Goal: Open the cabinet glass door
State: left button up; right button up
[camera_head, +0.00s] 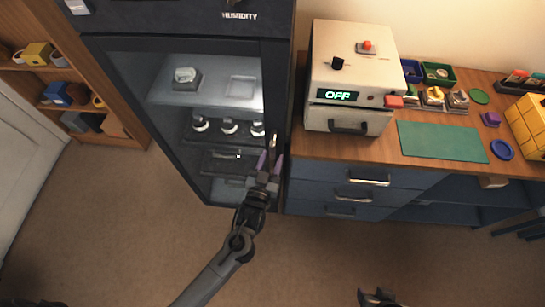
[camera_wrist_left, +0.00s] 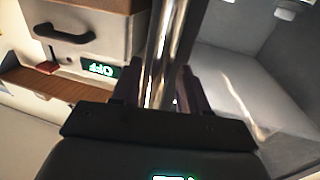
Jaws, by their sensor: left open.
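The dark cabinet's glass door (camera_head: 170,112) appears shut in the head view. Its upright metal handle (camera_head: 273,143) is at the door's right edge. My left gripper (camera_head: 266,164) is open at the lower part of this handle. In the left wrist view, the shiny handle bar (camera_wrist_left: 162,55) runs between the two fingers of my left gripper (camera_wrist_left: 158,90), which are not closed on it. Whether either finger touches the bar cannot be told. My right gripper (camera_head: 378,297) shows only partly at the bottom edge of the head view, away from the cabinet.
A white box with an OFF display (camera_head: 350,75) stands on the wooden counter (camera_head: 340,148) right of the cabinet. Blue drawers (camera_head: 335,190) with metal handles are below it. A wooden shelf (camera_head: 60,75) stands at left. The floor (camera_head: 120,230) before the cabinet is clear.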

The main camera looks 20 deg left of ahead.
pick_arm(q)
jog(key=shift+w, duration=0.7)
grip_shut()
